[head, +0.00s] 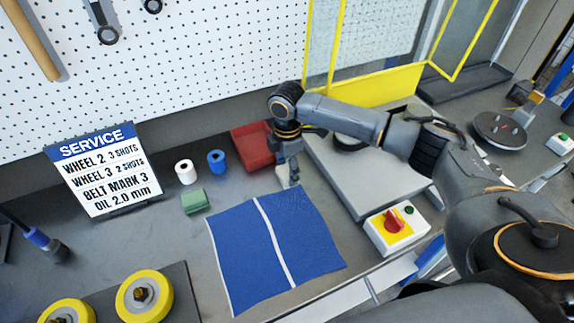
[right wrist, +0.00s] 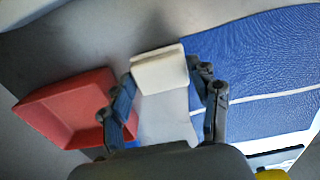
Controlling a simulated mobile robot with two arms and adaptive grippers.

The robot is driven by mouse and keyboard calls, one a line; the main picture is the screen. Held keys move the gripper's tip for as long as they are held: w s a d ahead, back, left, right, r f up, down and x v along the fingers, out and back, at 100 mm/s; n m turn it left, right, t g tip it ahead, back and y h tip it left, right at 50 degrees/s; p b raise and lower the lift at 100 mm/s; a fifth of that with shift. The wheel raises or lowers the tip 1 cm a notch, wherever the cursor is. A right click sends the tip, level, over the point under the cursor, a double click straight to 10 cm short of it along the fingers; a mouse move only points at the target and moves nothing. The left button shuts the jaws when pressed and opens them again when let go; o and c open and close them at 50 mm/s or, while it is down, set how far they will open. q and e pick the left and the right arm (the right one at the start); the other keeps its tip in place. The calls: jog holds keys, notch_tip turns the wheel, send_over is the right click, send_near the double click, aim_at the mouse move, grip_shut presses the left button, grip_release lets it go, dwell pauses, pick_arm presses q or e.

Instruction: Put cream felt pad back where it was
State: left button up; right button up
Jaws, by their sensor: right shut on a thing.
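The cream felt pad (head: 283,177) is a small pale block beside the top edge of the blue cloth. It shows more clearly in the right wrist view (right wrist: 158,70), between the two fingers. My right gripper (head: 288,172) points down and is shut on the pad. It shows in the right wrist view (right wrist: 160,82) with a finger on each side of the pad. Whether the pad touches the bench is hard to tell. My left gripper is in neither view.
A red tray (head: 252,158) is just left of the gripper. A blue cloth (head: 240,245) with a white stripe lies in front. A green block (head: 194,201), a white roll (head: 185,172) and a blue roll (head: 217,161) stand left. A switch box (head: 397,228) is at right.

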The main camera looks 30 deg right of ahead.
aim_at(287, 171)
jog(key=shift+f, duration=0.35)
jog(key=o, duration=0.9)
jog(key=shift+s, duration=0.1)
jog(key=shift+o, duration=0.6)
notch_tip(287, 171, up, 13)
jog(key=b, duration=0.2)
